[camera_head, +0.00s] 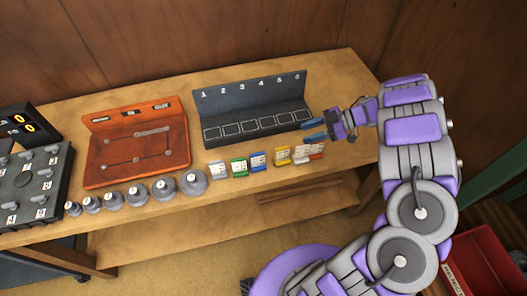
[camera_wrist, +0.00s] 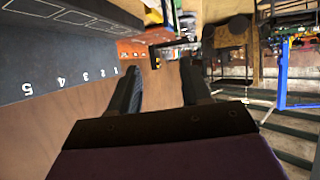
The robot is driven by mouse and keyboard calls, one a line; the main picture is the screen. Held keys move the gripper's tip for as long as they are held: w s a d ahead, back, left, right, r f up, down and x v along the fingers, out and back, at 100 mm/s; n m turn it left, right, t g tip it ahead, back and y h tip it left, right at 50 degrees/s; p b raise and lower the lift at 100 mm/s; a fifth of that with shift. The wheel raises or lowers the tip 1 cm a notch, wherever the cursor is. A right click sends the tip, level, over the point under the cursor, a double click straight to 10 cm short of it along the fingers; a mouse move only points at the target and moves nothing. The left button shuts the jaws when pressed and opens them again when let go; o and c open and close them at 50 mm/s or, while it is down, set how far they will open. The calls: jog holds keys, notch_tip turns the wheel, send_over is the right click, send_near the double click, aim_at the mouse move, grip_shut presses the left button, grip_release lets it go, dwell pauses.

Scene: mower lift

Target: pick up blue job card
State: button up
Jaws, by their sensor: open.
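The blue job card (camera_head: 258,160) stands on the wooden bench near its front edge, between the green card (camera_head: 239,167) and the yellow card (camera_head: 282,156). My gripper (camera_head: 315,131) is open and empty at the right end of the dark numbered rack (camera_head: 250,108), to the right of the blue card and apart from it. In the wrist view my gripper (camera_wrist: 160,92) shows two dark fingers spread apart with nothing between them. I cannot make out the blue card in the wrist view.
A white card (camera_head: 217,169) stands left of the green one; white and red cards (camera_head: 310,151) stand right of the yellow. Several grey weights (camera_head: 194,182) line the front edge. An orange tray (camera_head: 137,142) lies left of the rack. A red bin (camera_head: 482,262) is at lower right.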

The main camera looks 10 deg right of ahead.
jog(key=b, duration=0.1)
send_near(261, 153)
jog(key=w+a+f, duration=0.1)
jog(key=a, duration=0.1)
jog(key=shift+b+x, duration=0.6)
jog(key=shift+x, duration=2.6)
jog(key=shift+s+f, duration=0.1)
jog(key=shift+s, duration=0.1)
jog(key=shift+a, duration=0.1)
grip_shut()
